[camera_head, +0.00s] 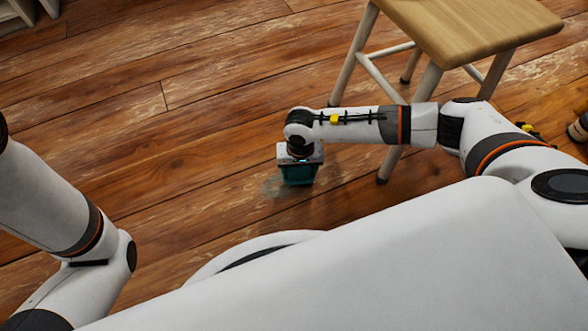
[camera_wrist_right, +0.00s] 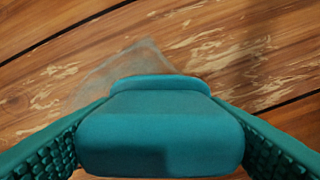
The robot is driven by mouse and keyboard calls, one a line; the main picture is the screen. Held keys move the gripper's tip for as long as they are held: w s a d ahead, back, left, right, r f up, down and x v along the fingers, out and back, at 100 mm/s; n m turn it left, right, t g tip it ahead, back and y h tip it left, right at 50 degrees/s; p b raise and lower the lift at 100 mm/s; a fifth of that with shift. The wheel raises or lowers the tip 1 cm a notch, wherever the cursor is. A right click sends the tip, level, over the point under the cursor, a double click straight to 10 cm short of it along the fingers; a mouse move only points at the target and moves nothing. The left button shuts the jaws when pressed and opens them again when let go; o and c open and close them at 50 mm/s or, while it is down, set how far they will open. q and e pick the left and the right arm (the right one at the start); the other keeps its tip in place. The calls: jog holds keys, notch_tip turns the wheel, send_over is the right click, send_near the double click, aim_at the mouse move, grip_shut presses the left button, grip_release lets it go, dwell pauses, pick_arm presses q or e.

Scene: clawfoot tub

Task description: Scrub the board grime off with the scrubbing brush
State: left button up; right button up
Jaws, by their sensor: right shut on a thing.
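My right gripper (camera_head: 298,174) points down at the wooden floor and is shut on a teal block, the scrubbing brush (camera_wrist_right: 160,130). In the right wrist view the brush sits between the two ribbed teal fingers. Its underside is hidden, so I cannot tell whether it touches the boards. The board grime (camera_head: 271,187) is a faint grey-green patch on the floor, just left of the gripper. In the right wrist view the grime (camera_wrist_right: 125,70) spreads beyond the brush's far edge and is partly covered by it. My left gripper is out of view.
A stool (camera_head: 470,30) with a wooden seat and pale legs stands at the upper right, close behind my right forearm. One leg reaches the floor right of the gripper. The worn plank floor (camera_head: 150,130) to the left is clear.

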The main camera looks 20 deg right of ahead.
jog(key=shift+d, duration=0.15)
jog(key=shift+d, duration=2.3)
jog(key=shift+a, duration=0.1)
jog(key=shift+a, duration=2.35)
jog(key=shift+s+a, duration=0.1)
jog(key=shift+a, duration=2.3)
